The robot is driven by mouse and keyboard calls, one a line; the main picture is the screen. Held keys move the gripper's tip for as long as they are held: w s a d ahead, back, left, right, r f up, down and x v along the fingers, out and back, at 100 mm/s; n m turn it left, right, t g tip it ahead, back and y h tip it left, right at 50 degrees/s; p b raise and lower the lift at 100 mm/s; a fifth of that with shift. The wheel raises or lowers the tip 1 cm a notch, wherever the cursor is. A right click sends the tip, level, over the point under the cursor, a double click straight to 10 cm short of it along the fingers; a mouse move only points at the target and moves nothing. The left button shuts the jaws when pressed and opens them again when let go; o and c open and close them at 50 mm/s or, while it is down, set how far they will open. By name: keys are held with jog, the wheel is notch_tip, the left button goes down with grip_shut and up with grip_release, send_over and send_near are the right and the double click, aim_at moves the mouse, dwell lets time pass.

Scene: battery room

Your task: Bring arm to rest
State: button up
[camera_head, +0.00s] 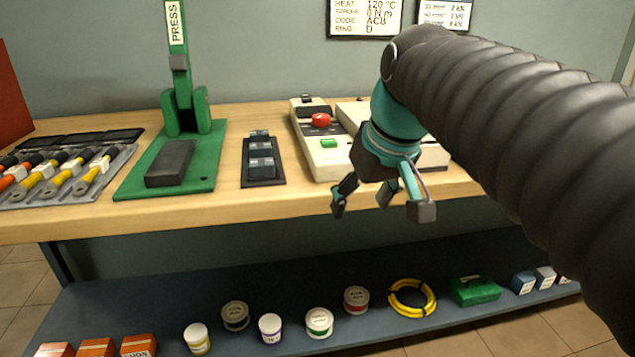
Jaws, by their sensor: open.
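My arm comes in from the right edge, sheathed in a black ribbed sleeve, and ends in a teal and dark gripper. My gripper (381,207) points downward in front of the workbench's front edge, at the right of the picture's middle. Its fingers are spread, with nothing between them. The wooden workbench (245,205) lies behind it. The arm hides the right part of the bench and part of a beige device (322,160) with a red knob and a green button.
A green press (180,110) stands on the bench, left of a black tray (262,172) with small blocks. Yellow-handled tools (65,175) lie at the left. The lower shelf (240,290) holds tubs, tins, a yellow cable coil (411,298) and a green case (474,290).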

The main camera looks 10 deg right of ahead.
jog(key=s+f+m, duration=0.1)
jog(key=s+f, duration=0.4)
jog(key=f, duration=0.3)
jog(key=s+f+m+h, duration=0.1)
jog(key=s+f, duration=0.4)
jog(key=f, duration=0.3)
jog(key=shift+s+f+t, duration=0.15)
jog(key=shift+s+t, duration=0.15)
jog(key=shift+c, duration=0.2)
